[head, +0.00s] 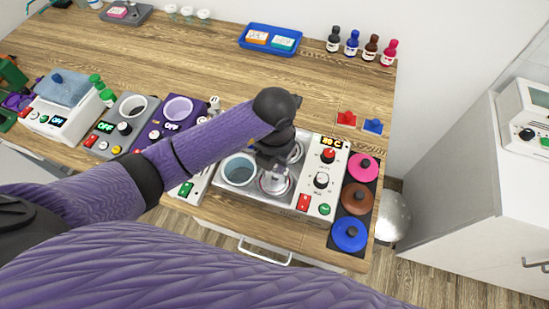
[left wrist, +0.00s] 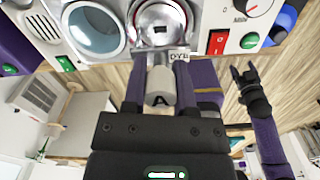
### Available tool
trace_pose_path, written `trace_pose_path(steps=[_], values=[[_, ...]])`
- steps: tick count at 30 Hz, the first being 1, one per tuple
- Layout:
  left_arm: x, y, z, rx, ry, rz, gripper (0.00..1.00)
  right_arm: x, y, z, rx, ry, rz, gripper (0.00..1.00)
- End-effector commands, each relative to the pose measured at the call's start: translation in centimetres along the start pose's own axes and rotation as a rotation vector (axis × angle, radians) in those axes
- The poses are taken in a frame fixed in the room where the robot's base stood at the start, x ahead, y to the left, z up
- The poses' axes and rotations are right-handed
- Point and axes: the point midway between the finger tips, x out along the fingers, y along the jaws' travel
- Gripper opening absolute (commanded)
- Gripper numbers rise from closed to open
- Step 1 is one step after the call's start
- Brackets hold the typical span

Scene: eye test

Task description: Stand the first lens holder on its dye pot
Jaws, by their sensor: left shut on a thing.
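My left gripper (head: 268,165) is over the front of the dye unit and shut on a pale grey grip marked A (left wrist: 160,86), which I take to be the first lens holder's. In the left wrist view the fingers (left wrist: 158,85) flank it. Beyond it is a round metal dye pot (left wrist: 160,18) with a reddish ring inside; a DYE tag (left wrist: 179,56) is near its edge. The same pot shows in the head view (head: 274,184), partly under the gripper. Whether the holder touches it, I cannot tell. My right gripper (left wrist: 246,78) shows in the left wrist view, fingers spread and empty.
A pot of bluish liquid (head: 239,171) is left of the gripper. A control panel (head: 324,180) and pink (head: 362,167), brown (head: 357,198) and blue (head: 349,233) lids are to the right. Dye bottles (head: 352,43) and a blue tray (head: 270,40) stand behind.

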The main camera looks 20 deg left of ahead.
Motion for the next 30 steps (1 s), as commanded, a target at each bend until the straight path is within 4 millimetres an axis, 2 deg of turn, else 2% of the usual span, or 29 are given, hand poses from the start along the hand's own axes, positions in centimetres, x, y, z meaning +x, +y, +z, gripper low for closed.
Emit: trace_pose_path(steps=[15, 16, 21, 26, 30], values=[[0.6, 0.0, 0.0, 0.000, 0.000, 0.000, 0.00, 0.5, -1.1, -0.1, 0.005, 0.002, -0.017, 0.82], [0.6, 0.0, 0.0, 0.000, 0.000, 0.000, 0.39, 0.5, -1.1, -0.1, 0.005, 0.002, -0.017, 0.82], [0.6, 0.0, 0.0, 0.000, 0.000, 0.000, 0.75, 0.4, -0.9, -0.1, 0.003, 0.001, -0.015, 0.82], [0.6, 0.0, 0.0, 0.000, 0.000, 0.000, 0.76, 0.4, -0.6, 0.0, 0.001, 0.000, -0.010, 0.82], [0.6, 0.0, 0.0, 0.000, 0.000, 0.000, 0.99, 0.4, -0.2, 0.1, -0.001, -0.001, -0.004, 0.82]])
